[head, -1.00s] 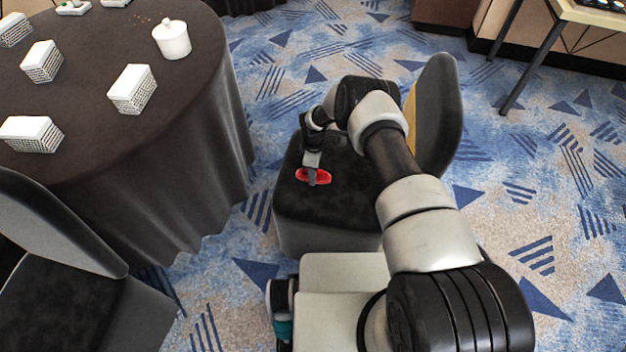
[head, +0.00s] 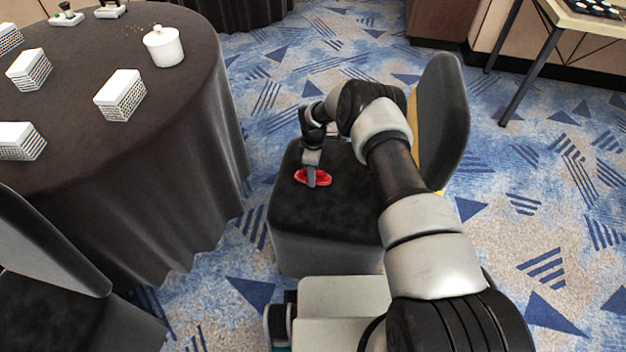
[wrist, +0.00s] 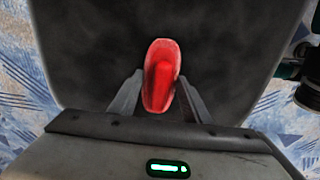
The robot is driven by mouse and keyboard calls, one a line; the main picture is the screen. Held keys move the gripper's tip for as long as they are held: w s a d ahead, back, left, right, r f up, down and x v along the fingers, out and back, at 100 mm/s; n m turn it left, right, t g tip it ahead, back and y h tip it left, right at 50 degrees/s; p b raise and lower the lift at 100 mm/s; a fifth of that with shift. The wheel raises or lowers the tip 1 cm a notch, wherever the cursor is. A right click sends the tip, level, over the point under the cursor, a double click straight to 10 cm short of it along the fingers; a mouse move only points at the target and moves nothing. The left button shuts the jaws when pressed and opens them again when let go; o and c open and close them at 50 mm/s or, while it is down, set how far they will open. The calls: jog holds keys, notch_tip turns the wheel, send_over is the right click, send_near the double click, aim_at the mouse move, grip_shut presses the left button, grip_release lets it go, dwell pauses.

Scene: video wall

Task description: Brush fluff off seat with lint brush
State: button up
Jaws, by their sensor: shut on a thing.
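The red lint brush (head: 325,178) is in my gripper (head: 312,176), low over the dark seat (head: 320,225) of a chair. In the wrist view the brush (wrist: 161,75) lies lengthwise between the two fingers of my gripper (wrist: 158,100), which are shut on it. The black seat (wrist: 225,50) fills most of the background there. I cannot tell whether the brush touches the seat. The seat has a faint mottled grey look; I cannot make out separate pieces of fluff. My arm covers part of the seat's right side.
The chair's backrest (head: 443,120) rises to the right of the seat. A round table (head: 165,95) with a dark cloth stands at left, bearing card stacks and a white lidded jar (head: 164,46). Another chair (head: 45,250) is at lower left. Patterned carpet lies open at right.

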jog(key=shift+w, duration=0.2)
jog(key=shift+w+d+f+b, duration=0.1)
jog(key=shift+w+f+b, duration=0.15)
jog(key=shift+b, duration=0.6)
jog(key=w+b, duration=0.1)
jog(key=b, duration=0.2)
jog(key=shift+w+d, duration=0.15)
jog(key=shift+w, duration=0.2)
jog(key=shift+w+d+r+b, duration=0.15)
jog(key=shift+w+r+b, duration=0.1)
jog(key=shift+w+b, duration=0.45)
jog(key=shift+r, duration=0.15)
jog(key=shift+r+p, duration=1)
jog(key=shift+r, duration=1.95)
jog(key=shift+r, duration=0.15)
jog(key=shift+r+p, duration=0.3)
jog(key=shift+r, duration=1.05)
